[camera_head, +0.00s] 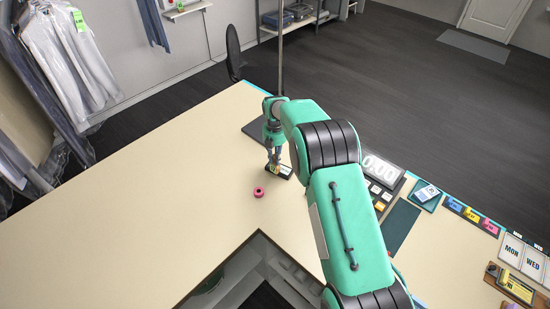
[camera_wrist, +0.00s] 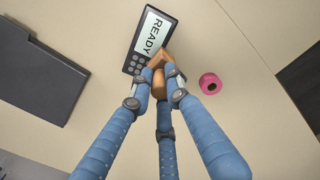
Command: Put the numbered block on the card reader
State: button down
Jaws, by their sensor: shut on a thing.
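The card reader (camera_head: 285,171) is a small dark device on the cream counter; in the wrist view its screen (camera_wrist: 152,36) reads READY, with round keys at one end. My gripper (camera_head: 273,161) points down at the reader's left part. In the wrist view its blue fingers (camera_wrist: 158,82) are closed around a brown, wood-coloured block (camera_wrist: 159,60), mostly hidden by the fingertips. No number shows on it. The block overlaps the reader's edge near the keys in the wrist view; I cannot tell whether it touches the reader.
A pink ring-shaped roll (camera_head: 258,192) lies close by on the counter. A dark flat plate (camera_wrist: 42,76) lies on the reader's other side. A scale display (camera_head: 381,169) and a dark mat (camera_head: 400,226) are to the right. The counter's left part is clear.

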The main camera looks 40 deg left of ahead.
jog(key=shift+f, duration=0.2)
jog(key=c, duration=1.7)
grip_release()
jog(key=shift+o, duration=0.2)
jog(key=shift+r, duration=0.25)
notch_tip(320, 180, up, 12)
jog(key=b, duration=0.2)
